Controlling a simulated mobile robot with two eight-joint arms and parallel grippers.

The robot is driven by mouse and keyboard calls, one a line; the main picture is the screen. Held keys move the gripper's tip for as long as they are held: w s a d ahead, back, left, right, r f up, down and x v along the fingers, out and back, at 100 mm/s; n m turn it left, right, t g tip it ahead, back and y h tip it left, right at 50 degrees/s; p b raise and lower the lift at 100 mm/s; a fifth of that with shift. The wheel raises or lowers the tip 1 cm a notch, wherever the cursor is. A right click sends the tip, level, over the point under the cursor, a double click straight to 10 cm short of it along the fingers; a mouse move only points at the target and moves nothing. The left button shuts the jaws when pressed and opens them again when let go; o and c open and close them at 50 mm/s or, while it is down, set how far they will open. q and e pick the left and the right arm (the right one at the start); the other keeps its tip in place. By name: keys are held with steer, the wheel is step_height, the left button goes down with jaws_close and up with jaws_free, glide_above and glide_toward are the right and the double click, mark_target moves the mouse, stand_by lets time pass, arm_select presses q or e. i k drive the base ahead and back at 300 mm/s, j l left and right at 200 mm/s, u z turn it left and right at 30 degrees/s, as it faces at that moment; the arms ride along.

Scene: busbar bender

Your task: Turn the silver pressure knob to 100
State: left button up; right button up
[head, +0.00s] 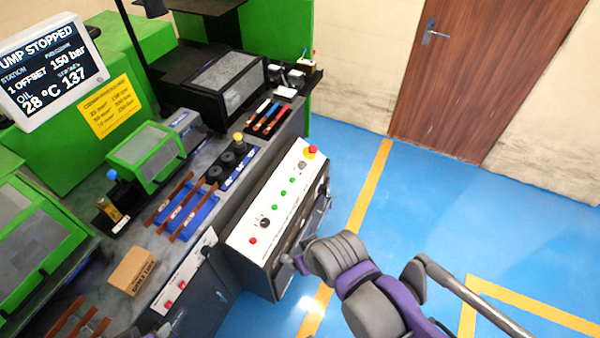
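The white sloped control panel (272,206) stands in the middle of the head view. A small grey knob (302,165) sits near its far end, below a red emergency button (311,152); it may be the silver pressure knob, but its marks are too small to read. A black knob (265,222) is near the panel's near end. The display (52,68) reads 150 bar and "pump stopped". My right gripper (295,262) is beside the panel's front face, below its near end; its fingers are mostly hidden by my wrist. My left gripper is out of view.
Green buttons (284,193) and a red button (253,240) are on the panel. A workbench with copper bars in a blue holder (190,214) and a cardboard box (132,271) lies left. Blue floor (440,205) is clear toward the brown door (478,75).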

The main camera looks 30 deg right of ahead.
mark_target(302, 164)
steer(key=z, duration=0.9)
